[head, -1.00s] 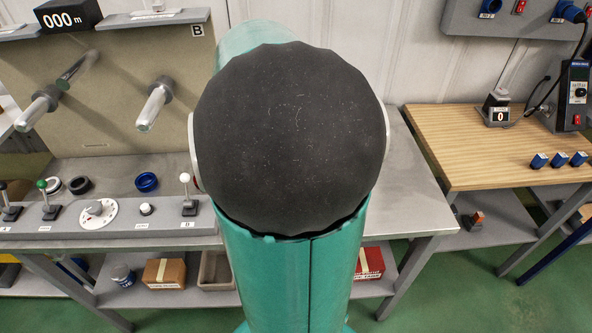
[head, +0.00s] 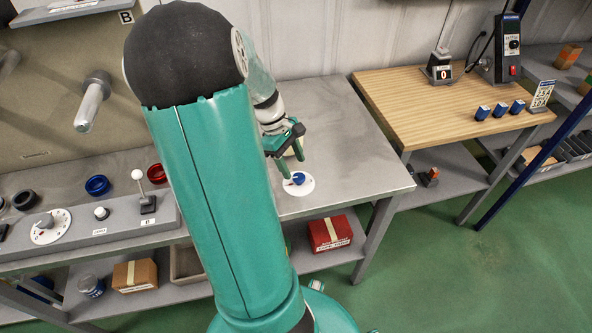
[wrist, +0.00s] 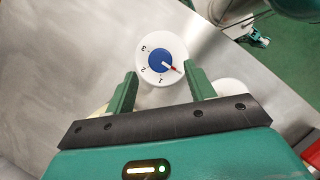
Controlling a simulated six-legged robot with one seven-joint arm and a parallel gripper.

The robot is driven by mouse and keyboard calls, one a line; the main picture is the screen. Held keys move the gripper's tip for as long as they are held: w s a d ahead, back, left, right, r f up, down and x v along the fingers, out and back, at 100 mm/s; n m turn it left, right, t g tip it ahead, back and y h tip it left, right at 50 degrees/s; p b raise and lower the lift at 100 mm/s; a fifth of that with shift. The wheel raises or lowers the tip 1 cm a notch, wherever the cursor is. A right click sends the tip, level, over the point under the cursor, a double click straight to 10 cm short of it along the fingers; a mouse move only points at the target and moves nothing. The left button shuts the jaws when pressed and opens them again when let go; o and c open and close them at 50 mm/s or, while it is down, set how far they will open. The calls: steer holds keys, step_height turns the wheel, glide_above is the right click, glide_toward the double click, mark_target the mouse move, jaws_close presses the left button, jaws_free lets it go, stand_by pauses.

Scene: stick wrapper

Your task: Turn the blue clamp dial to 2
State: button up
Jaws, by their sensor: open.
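The blue clamp dial (head: 298,179) sits on a white round plate on the right part of the grey bench. In the wrist view the blue knob (wrist: 160,61) is centred on its white plate (wrist: 145,58), marked 1, 2 and 3. My gripper (head: 293,165) is above the dial, pointing down. In the wrist view my gripper (wrist: 161,72) is open, with one green finger on each side of the plate's lower part. No contact with the knob shows.
A control panel (head: 110,225) with levers and another white dial (head: 50,226) stands left of my arm. A wooden table (head: 440,118) with small blue blocks (head: 500,109) is to the right. A red box (head: 330,233) is on the shelf below. The bench right of the dial is clear.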

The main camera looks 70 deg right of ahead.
mark_target(298, 176)
steer(key=shift+x, duration=1.75)
steer(key=shift+c, duration=0.4)
steer(key=c, duration=0.9)
